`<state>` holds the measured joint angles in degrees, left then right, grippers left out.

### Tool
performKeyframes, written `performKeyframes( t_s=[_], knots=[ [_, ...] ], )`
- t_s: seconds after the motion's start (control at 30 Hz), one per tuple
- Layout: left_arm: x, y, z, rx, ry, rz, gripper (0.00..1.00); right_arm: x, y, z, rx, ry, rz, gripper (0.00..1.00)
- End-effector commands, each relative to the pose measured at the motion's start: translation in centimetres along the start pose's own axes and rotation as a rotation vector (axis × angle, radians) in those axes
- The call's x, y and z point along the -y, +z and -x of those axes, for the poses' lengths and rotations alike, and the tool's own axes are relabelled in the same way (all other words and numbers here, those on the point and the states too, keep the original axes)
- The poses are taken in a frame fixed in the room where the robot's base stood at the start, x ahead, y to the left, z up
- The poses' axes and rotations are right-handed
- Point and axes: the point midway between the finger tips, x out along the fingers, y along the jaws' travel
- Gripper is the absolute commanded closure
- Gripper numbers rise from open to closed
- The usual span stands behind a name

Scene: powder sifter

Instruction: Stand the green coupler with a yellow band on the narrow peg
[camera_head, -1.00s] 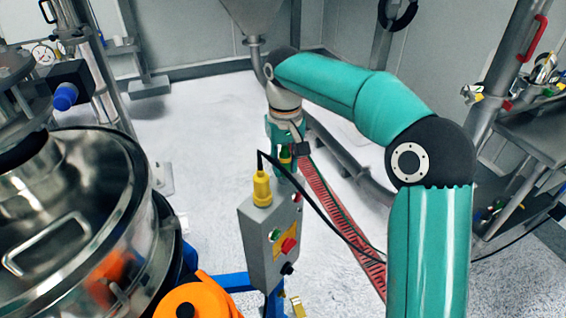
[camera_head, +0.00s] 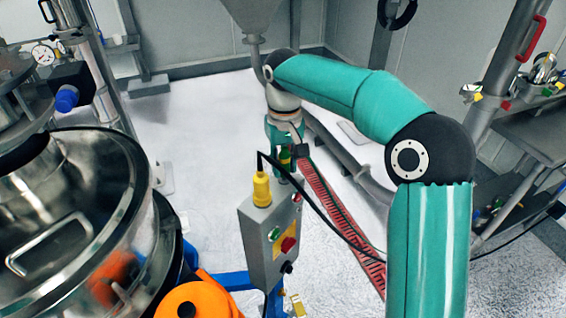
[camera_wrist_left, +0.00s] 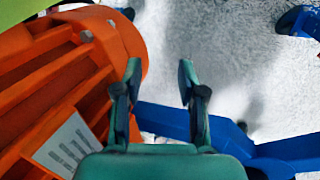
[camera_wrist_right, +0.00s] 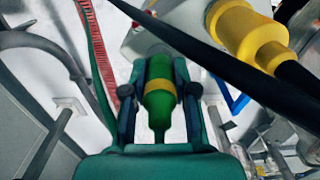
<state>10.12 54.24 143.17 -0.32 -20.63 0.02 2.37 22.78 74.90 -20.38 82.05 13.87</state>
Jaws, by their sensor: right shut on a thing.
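The green coupler with a yellow band (camera_wrist_right: 159,98) is between the fingers of my right gripper (camera_wrist_right: 158,85), which is shut on it. In the head view the coupler (camera_head: 286,157) shows small and partly hidden by the gripper, just behind the grey control box (camera_head: 268,236). My left gripper (camera_wrist_left: 160,78) is open and empty in the left wrist view, above a blue frame and beside an orange finned motor. It does not show in the head view. I cannot make out the narrow peg in any view.
A yellow cable plug (camera_head: 262,188) stands on the control box, and its black cable crosses close to my right gripper. A large steel sifter vessel (camera_head: 100,215) fills the left, with the orange motor (camera_head: 198,300) below it. A cluttered shelf (camera_head: 520,130) stands at right.

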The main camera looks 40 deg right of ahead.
Motion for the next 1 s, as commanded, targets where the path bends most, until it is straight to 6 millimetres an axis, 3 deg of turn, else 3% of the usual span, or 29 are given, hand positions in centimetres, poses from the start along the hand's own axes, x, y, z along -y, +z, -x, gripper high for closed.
performKeyframes(
  t_s=[0.97, 1.0],
  knots=[
    [0.3, 0.0, -0.9, 0.0, 0.0, 0.0, 0.6, 0.0, 0.0, -1.5, -0.001, 0.0, 0.0, 1.0],
    [0.3, 0.0, -0.9, 0.0, 0.0, 0.0, 0.6, 0.0, 0.0, -1.4, -0.001, 0.0, 0.0, 0.7]
  ],
)
